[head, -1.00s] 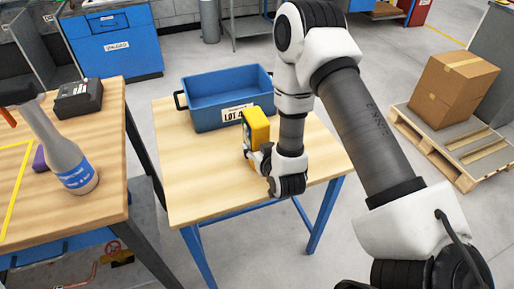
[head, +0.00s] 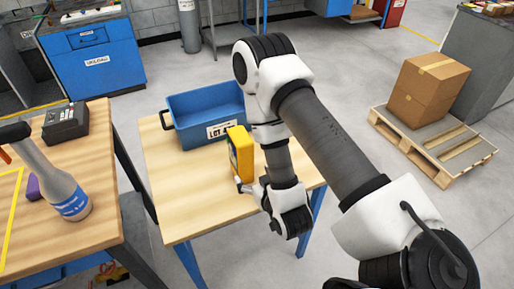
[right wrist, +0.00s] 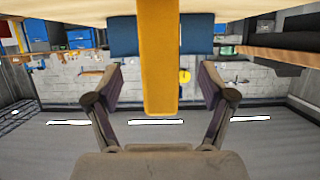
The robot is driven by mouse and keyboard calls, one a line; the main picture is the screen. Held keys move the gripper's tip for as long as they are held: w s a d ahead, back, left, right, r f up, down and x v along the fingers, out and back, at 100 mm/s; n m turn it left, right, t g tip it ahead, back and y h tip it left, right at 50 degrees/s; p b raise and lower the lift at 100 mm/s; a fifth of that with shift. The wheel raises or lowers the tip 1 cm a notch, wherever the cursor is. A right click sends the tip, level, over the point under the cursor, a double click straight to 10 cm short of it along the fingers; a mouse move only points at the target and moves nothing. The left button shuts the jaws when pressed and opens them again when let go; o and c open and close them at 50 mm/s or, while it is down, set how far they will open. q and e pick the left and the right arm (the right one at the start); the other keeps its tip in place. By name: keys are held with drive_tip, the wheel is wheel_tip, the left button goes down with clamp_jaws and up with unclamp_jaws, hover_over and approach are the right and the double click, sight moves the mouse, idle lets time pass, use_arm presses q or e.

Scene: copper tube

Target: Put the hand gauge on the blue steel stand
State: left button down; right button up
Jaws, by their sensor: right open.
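The hand gauge (head: 240,153) is a yellow upright block with a dark face. It stands on the wooden top of the blue steel stand (head: 185,205), just in front of the blue bin. My right gripper (head: 250,188) is at the near side of the gauge, low by the stand top. In the right wrist view the gauge (right wrist: 160,60) appears as a yellow strip between the spread fingers of my right gripper (right wrist: 160,85), with gaps on both sides. My left gripper is out of view.
A blue bin (head: 190,103) with a lot label takes the back of the stand top. A workbench (head: 110,180) at left carries a grey bottle (head: 60,185) and a black box (head: 66,122). Boxes on a pallet (head: 430,88) stand at right. The stand top's left front is clear.

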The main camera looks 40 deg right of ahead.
drive_tip(key=s+a+f+g+y, duration=0.1)
drive_tip(key=s+a+f+g, duration=0.1)
drive_tip(key=s+f+g, duration=0.2)
drive_tip(key=s+a+f+n+g+y+p, duration=0.1)
drive_tip(key=s+f+g, duration=0.3)
drive_tip(key=s, duration=0.5)
drive_tip(key=s+a+f+n+g+y, duration=0.1)
drive_tip(key=s+a+f+g, duration=0.2)
drive_tip(key=s+f+g, duration=0.2)
drive_tip(key=shift+s+a+f, duration=0.3)
drive_tip(key=shift+s+f, duration=0.1)
drive_tip(key=shift+s, duration=0.4)
